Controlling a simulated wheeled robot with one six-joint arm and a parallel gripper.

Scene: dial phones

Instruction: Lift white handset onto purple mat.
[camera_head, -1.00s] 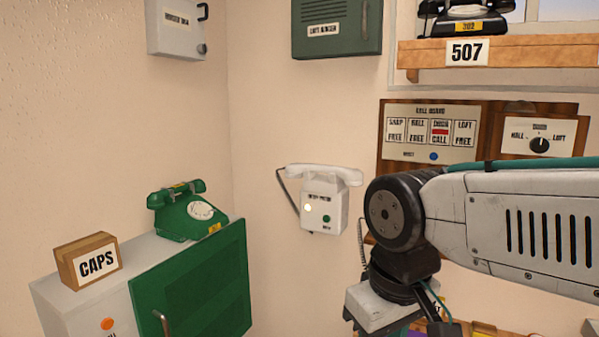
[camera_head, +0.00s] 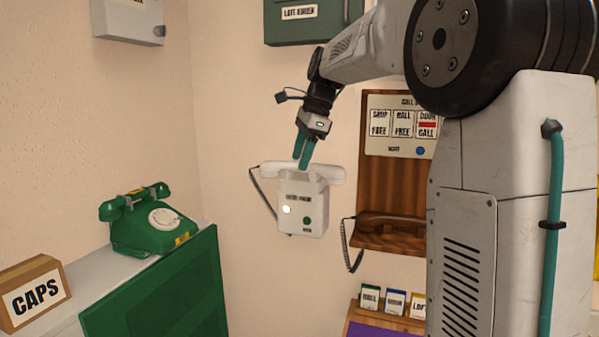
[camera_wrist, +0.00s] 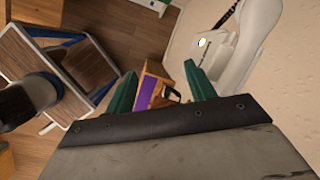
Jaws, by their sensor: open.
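The white handset (camera_head: 326,174) lies across the top of a white wall phone (camera_head: 303,208) in the middle of the head view. It also shows at the upper right of the wrist view (camera_wrist: 262,28). My gripper (camera_head: 303,163) points down at the handset's middle, with its green fingers in front of or over it; I cannot tell if they touch it. In the wrist view the fingers are apart with nothing between them, and the handset is off to the right. The purple mat (camera_head: 380,329) shows partly at the bottom edge, on a wooden surface, and also in the wrist view (camera_wrist: 148,92).
Several small labelled cards (camera_head: 395,303) stand behind the mat. A green phone (camera_head: 150,222) and a CAPS box (camera_head: 35,292) sit on the left cabinet.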

